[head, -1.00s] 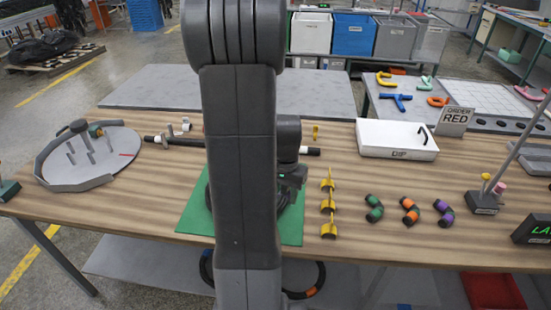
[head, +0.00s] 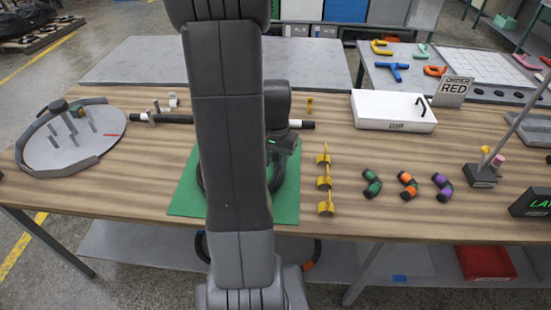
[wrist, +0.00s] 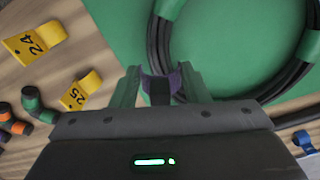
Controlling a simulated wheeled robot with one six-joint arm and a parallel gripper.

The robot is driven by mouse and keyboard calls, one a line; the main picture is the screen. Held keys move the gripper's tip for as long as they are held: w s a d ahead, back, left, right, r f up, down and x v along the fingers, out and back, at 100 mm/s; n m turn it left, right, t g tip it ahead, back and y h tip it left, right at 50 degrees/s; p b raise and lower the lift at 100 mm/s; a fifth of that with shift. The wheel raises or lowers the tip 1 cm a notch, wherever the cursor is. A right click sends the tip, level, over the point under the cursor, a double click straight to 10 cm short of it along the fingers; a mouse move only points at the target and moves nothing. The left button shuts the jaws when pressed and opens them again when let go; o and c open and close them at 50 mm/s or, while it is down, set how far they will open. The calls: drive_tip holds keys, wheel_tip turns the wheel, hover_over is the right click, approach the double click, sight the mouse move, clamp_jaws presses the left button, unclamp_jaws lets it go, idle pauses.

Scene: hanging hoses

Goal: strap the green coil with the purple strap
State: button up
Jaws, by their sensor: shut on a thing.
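My gripper (wrist: 160,84) is shut on the purple strap (wrist: 147,76), a small curved purple piece with a black middle. The strap is just beyond the coil's near edge in the wrist picture, and I cannot tell whether they touch. In the head view my arm hides the fingers and strap.
Yellow numbered tags (head: 325,184) stand right of the mat. Black curved pieces with green (head: 371,184), orange (head: 407,185) and purple (head: 442,187) bands lie farther right. A white box (head: 393,111) stands behind. A round grey tray (head: 85,135) with pegs is at left.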

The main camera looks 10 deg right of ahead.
sight(276, 177)
drive_tip(key=shift+f+b, duration=1.15)
drive_tip(key=shift+f, duration=0.5)
drive_tip(key=shift+f, duration=0.25)
drive_tip(key=shift+f+b, duration=0.95)
drive_tip(key=shift+f+b, duration=0.5)
drive_tip(key=shift+f, duration=0.15)
idle(0.4)
drive_tip(key=o, duration=1.1)
